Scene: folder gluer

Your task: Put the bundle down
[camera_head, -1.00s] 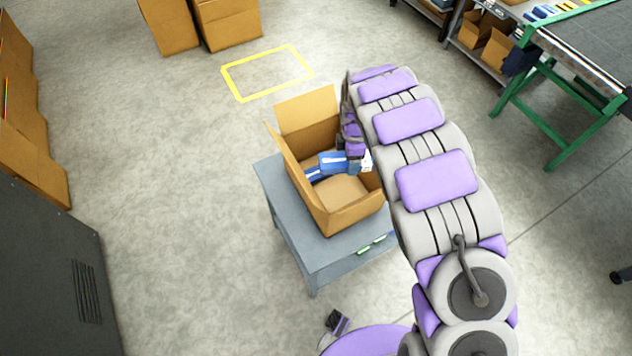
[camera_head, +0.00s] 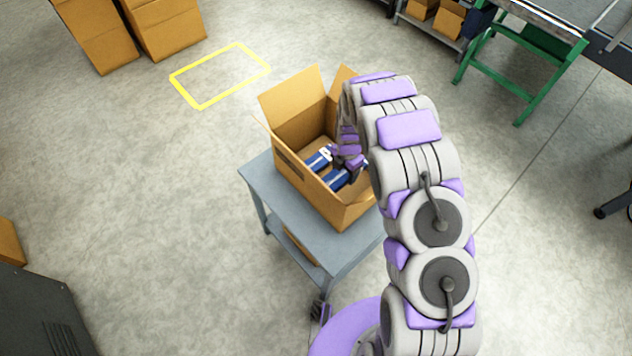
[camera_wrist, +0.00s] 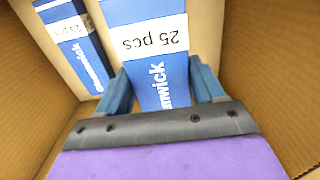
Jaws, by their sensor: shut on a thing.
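My gripper (camera_head: 350,160) reaches down into an open cardboard box (camera_head: 290,168). In the wrist view, my gripper (camera_wrist: 162,88) is shut on a blue bundle (camera_wrist: 148,12) with a white band reading "25 pcs", one blue finger on each side. A second blue bundle (camera_wrist: 75,40) with a similar band lies to its left, apart from it, near the box wall. In the head view, two blue shapes show low in the box, partly hidden by my gripper and the box wall. I cannot tell whether the held bundle touches the box floor.
The box stands on a grey cart (camera_head: 340,257) with its flaps raised. A yellow outlined rectangle (camera_head: 200,107) marks clear floor behind it. Closed cartons (camera_head: 160,25) stand at the back left, a green-legged table (camera_head: 530,95) at the right and a dark cabinet (camera_head: 40,315) at the lower left.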

